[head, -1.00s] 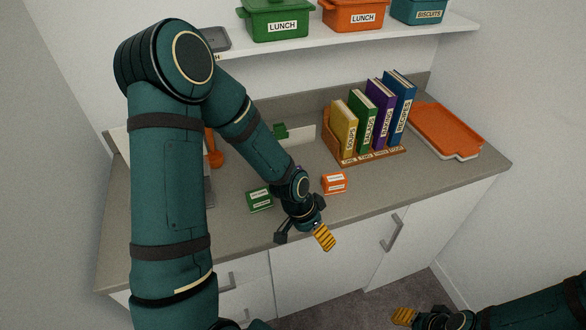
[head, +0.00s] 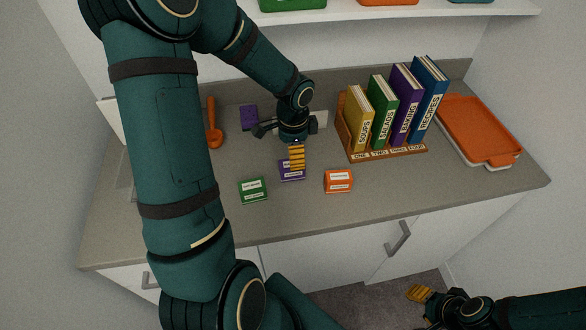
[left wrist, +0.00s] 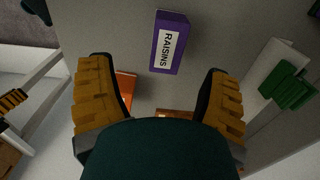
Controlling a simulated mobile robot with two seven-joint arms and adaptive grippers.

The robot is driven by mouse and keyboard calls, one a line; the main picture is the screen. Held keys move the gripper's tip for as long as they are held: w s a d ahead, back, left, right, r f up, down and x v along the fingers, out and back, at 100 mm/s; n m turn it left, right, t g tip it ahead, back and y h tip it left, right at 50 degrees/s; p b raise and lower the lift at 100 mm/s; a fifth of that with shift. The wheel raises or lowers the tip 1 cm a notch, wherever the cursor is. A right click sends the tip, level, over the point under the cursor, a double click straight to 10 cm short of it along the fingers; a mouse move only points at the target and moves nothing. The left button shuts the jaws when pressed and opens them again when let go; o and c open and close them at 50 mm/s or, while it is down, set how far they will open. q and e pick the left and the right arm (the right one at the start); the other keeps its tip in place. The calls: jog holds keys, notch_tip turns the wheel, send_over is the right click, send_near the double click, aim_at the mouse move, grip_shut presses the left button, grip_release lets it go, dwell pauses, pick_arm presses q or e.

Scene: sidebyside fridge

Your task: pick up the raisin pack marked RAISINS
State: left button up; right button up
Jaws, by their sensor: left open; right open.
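The purple raisin pack (head: 288,177) lies on the counter between a green pack and an orange pack. In the left wrist view the raisin pack (left wrist: 168,43) shows its white RAISINS label, ahead of and between the two fingers. My left gripper (head: 282,147) is open and empty, above the counter, with a yellow-padded finger covering part of the pack in the head view. The fingers also show in the left wrist view (left wrist: 160,88), apart from the pack. My right gripper (head: 424,306) is open and empty at the lower right, in front of the cabinets.
The green pack (head: 253,190) and orange pack (head: 338,181) flank the raisin pack. A book rack (head: 390,153) with several books and an orange tray (head: 478,130) stand to the right. An orange scoop (head: 214,135) and a purple item (head: 248,117) are behind.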

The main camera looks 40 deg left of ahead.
pick_arm(q)
jog(key=f, duration=0.3)
jog(key=shift+w, duration=0.2)
jog(key=shift+s+a+f, duration=0.1)
jog(key=shift+f, duration=0.65)
jog(key=f, duration=0.2)
jog(key=f+b, duration=0.1)
jog(key=f, duration=0.1)
jog(key=shift+a+f, duration=0.1)
jog(key=shift+a, duration=0.2)
jog(key=c, duration=1.3)
